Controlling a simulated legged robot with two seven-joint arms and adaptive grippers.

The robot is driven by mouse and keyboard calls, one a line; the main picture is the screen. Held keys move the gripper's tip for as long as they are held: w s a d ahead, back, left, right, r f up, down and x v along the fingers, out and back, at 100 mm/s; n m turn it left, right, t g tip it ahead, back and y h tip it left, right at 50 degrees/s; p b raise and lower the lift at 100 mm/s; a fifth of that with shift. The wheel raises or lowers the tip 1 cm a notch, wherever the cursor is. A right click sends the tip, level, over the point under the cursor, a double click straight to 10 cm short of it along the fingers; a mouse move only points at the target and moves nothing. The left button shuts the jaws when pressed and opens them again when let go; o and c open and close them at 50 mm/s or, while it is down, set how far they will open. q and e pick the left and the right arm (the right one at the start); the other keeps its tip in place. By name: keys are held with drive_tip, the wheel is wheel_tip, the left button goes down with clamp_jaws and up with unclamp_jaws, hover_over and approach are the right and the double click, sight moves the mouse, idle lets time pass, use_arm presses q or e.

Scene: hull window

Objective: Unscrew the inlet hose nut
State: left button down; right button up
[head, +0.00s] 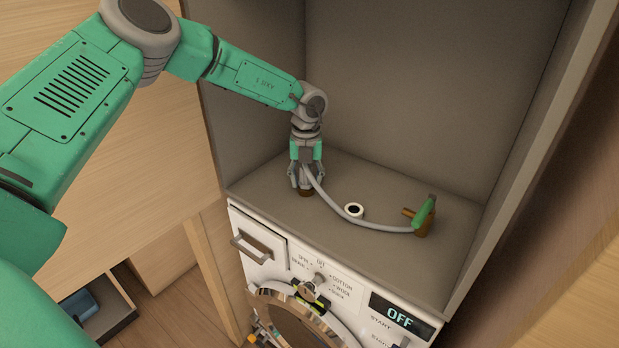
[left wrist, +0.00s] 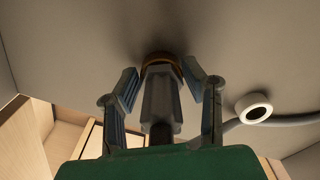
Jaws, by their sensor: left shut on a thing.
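My left gripper (head: 305,180) reaches down into the grey recess above the washing machine. It is shut on the grey inlet hose nut (left wrist: 160,100), which stands upright between its fingers in the left wrist view. A brass-coloured fitting (left wrist: 160,60) shows at the nut's far end, against the grey surface; it also shows in the head view (head: 306,193). The grey hose (head: 334,205) curves from the gripper to a brass tap (head: 423,226) with a green handle (head: 426,210) at the right. My right gripper is not in view.
A white ring (head: 354,210) with a dark centre lies beside the hose. The washing machine (head: 340,290), its display reading OFF, stands in front below. Recess walls close in the left, back and right. A dark open tray (head: 100,315) is at the lower left.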

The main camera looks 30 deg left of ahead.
use_arm(q)
drive_tip(key=shift+s+r, duration=0.1)
drive_tip(key=c, duration=1.2)
unclamp_jaws()
drive_tip(key=shift+s+d+r, duration=0.2)
drive_tip(key=shift+s+d, duration=0.05)
drive_tip(key=shift+d+r, duration=0.15)
drive_tip(key=shift+d, duration=0.05)
drive_tip(key=shift+w+r+p, duration=0.15)
drive_tip(key=shift+r+p, duration=0.05)
drive_tip(key=shift+p, duration=0.15)
drive_tip(key=r+p, duration=0.1)
drive_tip(key=r, duration=0.1)
drive_tip(key=a+r+p, duration=0.1)
drive_tip(key=r+p, duration=0.1)
drive_tip(key=shift+r, duration=0.55)
drive_tip(key=shift+d, duration=0.25)
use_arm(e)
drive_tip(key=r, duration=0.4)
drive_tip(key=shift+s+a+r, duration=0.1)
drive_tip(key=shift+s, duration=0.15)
use_arm(q)
drive_tip(key=shift+d, duration=0.1)
